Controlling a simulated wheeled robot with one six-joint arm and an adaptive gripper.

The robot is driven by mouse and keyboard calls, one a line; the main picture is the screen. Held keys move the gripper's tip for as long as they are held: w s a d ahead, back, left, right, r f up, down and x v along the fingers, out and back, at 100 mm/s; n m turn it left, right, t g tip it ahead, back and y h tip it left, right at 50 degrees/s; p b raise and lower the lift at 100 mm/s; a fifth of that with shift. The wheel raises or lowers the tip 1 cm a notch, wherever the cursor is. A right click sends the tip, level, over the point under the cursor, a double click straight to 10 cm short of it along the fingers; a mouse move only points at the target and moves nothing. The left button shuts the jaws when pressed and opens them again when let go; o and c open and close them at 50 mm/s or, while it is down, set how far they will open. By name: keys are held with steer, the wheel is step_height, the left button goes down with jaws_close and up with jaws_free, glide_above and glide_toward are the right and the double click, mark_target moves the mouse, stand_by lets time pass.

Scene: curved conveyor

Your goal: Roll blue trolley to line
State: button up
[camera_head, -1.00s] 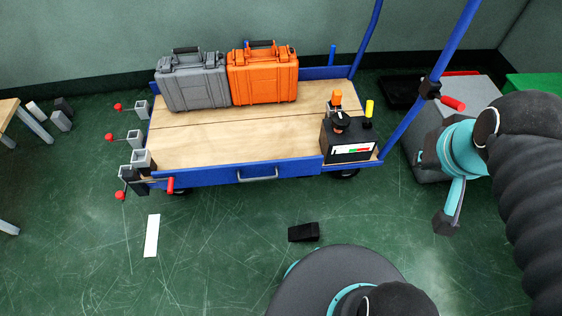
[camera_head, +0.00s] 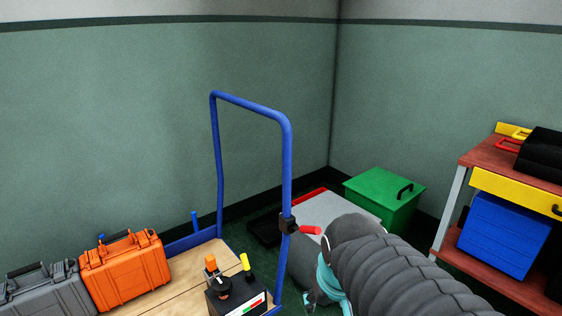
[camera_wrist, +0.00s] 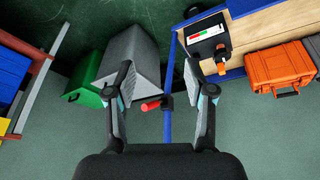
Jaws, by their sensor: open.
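The blue trolley has a wooden deck (camera_head: 190,275) at the lower left of the head view and a tall blue handle hoop (camera_head: 287,150) at its right end. A black clamp with a red lever (camera_head: 310,230) sits on the near handle post. In the wrist view, my open gripper (camera_wrist: 160,74) has one finger on either side of the handle post (camera_wrist: 167,124) and red lever (camera_wrist: 150,105); contact is not clear. In the head view my arm hides most of the gripper. The line is not seen now.
The deck carries a grey case (camera_head: 50,290), an orange case (camera_head: 125,268) and a black control box (camera_head: 235,296). A grey block (camera_head: 325,208) and a green box (camera_head: 384,198) stand right of the trolley. A shelf bench (camera_head: 480,160) is at far right. Walls close the back.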

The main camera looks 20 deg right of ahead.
steer(key=w+d+t+h+b, duration=0.1)
steer(key=w+d+t+h, duration=0.4)
steer(key=w+d, duration=1.2)
steer(key=n+t+y, duration=0.4)
steer(key=t+y, duration=0.5)
glide_toward(290, 154)
steer(key=w, duration=0.3)
steer(key=w+a, duration=0.1)
steer(key=w, duration=0.3)
steer(key=w+a, duration=0.1)
steer(key=w, duration=0.3)
steer(key=shift+w+r, duration=0.1)
steer(key=shift+w, duration=0.05)
steer(key=shift+c, duration=0.3)
jaws_close()
